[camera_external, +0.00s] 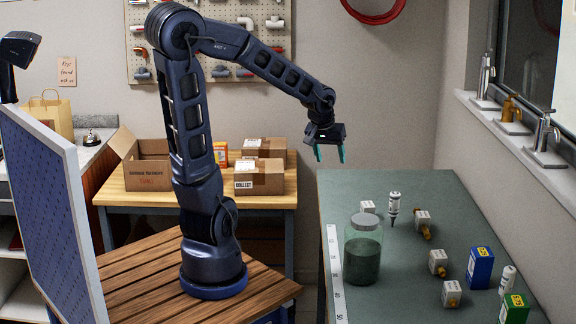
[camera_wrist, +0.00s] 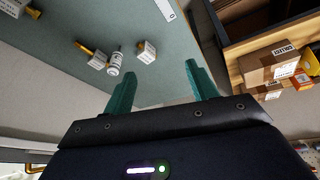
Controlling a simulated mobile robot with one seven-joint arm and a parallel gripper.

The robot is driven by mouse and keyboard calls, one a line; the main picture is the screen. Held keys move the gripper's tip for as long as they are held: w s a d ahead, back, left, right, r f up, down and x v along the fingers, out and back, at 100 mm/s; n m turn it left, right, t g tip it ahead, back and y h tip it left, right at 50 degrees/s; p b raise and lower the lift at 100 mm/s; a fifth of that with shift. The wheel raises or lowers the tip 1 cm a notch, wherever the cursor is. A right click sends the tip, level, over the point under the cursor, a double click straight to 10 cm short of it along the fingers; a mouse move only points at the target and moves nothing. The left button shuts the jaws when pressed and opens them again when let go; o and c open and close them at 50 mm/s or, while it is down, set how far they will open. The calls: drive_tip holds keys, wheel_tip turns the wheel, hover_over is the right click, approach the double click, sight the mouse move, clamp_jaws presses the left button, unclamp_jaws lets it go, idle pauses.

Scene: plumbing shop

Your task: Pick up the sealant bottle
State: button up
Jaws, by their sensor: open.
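A white bottle with a dark nozzle-like tip (camera_external: 393,207), likely the sealant bottle, is on the green-grey table top toward its far side. A similar white bottle (camera_external: 507,280) stands near the right edge; I cannot tell from the labels which one is sealant. In the wrist view a white bottle (camera_wrist: 115,63) lies in the picture's upper left, between small white boxes. My gripper (camera_external: 330,154) is open and empty, its two teal fingers pointing down, well above the table's far left corner. Its fingers also show in the wrist view (camera_wrist: 160,72), apart from the bottle.
A lidded glass jar (camera_external: 363,258) stands at the table's left. White boxes with brass fittings (camera_external: 438,263), a blue box (camera_external: 480,267) and a green box (camera_external: 514,309) stand at right. Cardboard boxes (camera_external: 260,176) sit on a wooden bench.

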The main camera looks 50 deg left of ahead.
drive_tip(key=w+d+f+n+h, duration=0.3)
drive_tip(key=w+d+f+n, duration=0.3)
drive_tip(key=f, duration=0.5)
drive_tip(key=w+d+n+t+h, duration=0.1)
drive_tip(key=w+d+n+h, duration=0.35)
drive_tip(key=d, duration=0.35)
drive_tip(key=w+a+r+n+t+h, duration=0.1)
drive_tip(key=w+a+r+n+t, duration=0.2)
drive_tip(key=r, duration=0.5)
drive_tip(key=w+a+r+n+t+h, duration=0.1)
drive_tip(key=r+n+t+h, duration=0.15)
drive_tip(key=r+n, duration=0.45)
drive_tip(key=w+a+r+n+t+h, duration=0.1)
drive_tip(key=w+a+r+n+t, duration=0.2)
drive_tip(key=r, duration=0.6)
hover_over(394, 210)
drive_tip(key=w, duration=0.3)
drive_tip(key=shift+t, duration=0.25)
drive_tip(key=shift+s+f, duration=0.1)
drive_tip(key=shift+f, duration=14.65)
